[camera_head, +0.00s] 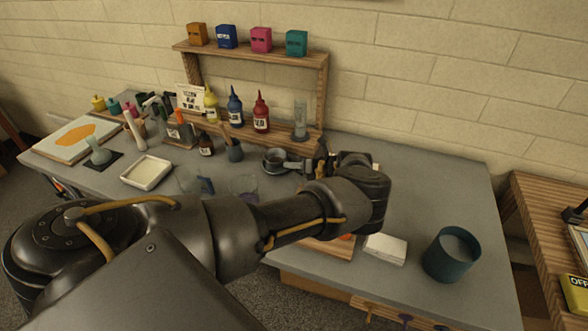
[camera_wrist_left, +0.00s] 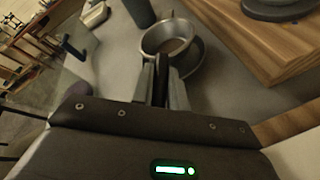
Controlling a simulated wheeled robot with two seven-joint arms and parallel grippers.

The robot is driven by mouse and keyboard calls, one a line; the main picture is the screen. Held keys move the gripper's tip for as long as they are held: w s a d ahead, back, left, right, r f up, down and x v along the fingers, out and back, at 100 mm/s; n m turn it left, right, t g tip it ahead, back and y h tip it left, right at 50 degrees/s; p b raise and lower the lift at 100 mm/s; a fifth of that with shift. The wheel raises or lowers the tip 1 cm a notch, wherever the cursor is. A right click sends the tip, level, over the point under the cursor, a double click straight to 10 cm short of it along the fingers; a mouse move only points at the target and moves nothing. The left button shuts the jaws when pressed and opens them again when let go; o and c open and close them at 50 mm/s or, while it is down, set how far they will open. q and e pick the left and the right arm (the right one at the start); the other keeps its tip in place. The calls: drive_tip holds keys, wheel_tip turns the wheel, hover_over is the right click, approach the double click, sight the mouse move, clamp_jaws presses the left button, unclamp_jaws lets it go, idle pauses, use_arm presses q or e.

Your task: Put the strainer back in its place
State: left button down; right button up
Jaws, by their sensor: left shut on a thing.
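The strainer is a small grey metal cup with a short handle; it shows in the head view (camera_head: 274,159) near the middle of the grey table (camera_head: 440,180), in front of the wooden shelf. My left gripper (camera_head: 301,166) is shut on its handle from the right. In the left wrist view the strainer (camera_wrist_left: 193,62) lies just beyond the fingertips of my left gripper (camera_wrist_left: 165,80), its round opening facing up. I cannot tell whether it touches the table. My left arm hides part of the table. My right gripper is not in view.
The wooden shelf (camera_head: 324,95) holds paint bottles and a glass cylinder (camera_head: 300,120). A dark brush pot (camera_head: 235,152) stands left of the strainer. Two clear cups (camera_head: 243,186) stand in front. A white tray (camera_head: 147,172) is at left, a teal pot (camera_head: 452,255) at right.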

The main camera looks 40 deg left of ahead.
use_arm(q)
drive_tip(key=shift+a+f, duration=0.1)
drive_tip(key=shift+f, duration=0.3)
drive_tip(key=shift+r, duration=0.1)
drive_tip(key=shift+f+b, duration=0.25)
drive_tip(key=shift+b, duration=0.05)
drive_tip(key=c, duration=1.4)
unclamp_jaws()
drive_tip(key=shift+r, duration=0.1)
